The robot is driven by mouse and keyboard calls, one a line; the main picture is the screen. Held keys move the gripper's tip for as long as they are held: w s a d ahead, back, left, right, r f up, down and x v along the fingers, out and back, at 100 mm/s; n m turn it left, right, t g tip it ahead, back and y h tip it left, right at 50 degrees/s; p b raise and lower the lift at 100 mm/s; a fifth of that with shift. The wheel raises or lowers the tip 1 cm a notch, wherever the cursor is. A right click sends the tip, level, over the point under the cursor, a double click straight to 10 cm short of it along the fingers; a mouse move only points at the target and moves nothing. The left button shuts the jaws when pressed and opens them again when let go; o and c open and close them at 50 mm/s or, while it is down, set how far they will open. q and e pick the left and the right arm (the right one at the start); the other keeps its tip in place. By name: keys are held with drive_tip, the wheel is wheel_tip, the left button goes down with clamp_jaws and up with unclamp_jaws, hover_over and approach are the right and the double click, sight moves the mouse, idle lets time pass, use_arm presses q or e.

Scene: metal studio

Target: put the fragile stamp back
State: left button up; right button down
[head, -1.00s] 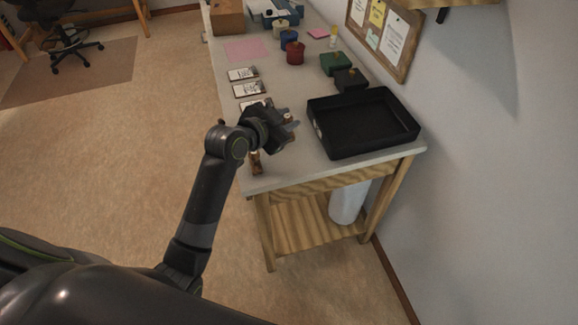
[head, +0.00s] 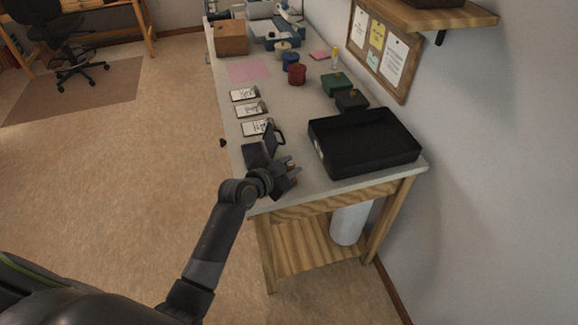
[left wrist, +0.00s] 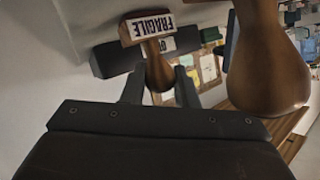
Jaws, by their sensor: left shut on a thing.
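My left gripper (head: 287,172) is over the near end of the bench. It is shut on the wooden handle of the fragile stamp (left wrist: 160,74), whose upside-down FRAGILE label shows in the left wrist view. In the head view only a small brown bit of that stamp (head: 292,167) shows by the fingers. A dark stand-like thing with a loop (head: 274,136) is just beyond the gripper, partly hidden. Another wooden handle (left wrist: 263,65) looms large at right in the left wrist view. My right gripper is not in view.
A black tray (head: 365,168) lies to the right on the bench. Several white cards (head: 256,127) line the left side. Green (head: 335,83) and dark boxes (head: 351,99), and a red pot (head: 296,75), stand farther back. A pinboard wall borders the right.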

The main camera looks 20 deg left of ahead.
use_arm(q)
drive_tip(key=shift+f, duration=0.15)
drive_tip(key=o, duration=1)
drive_tip(key=shift+r, duration=0.3)
drive_tip(key=v, duration=1.2)
drive_tip(key=shift+f, duration=0.2)
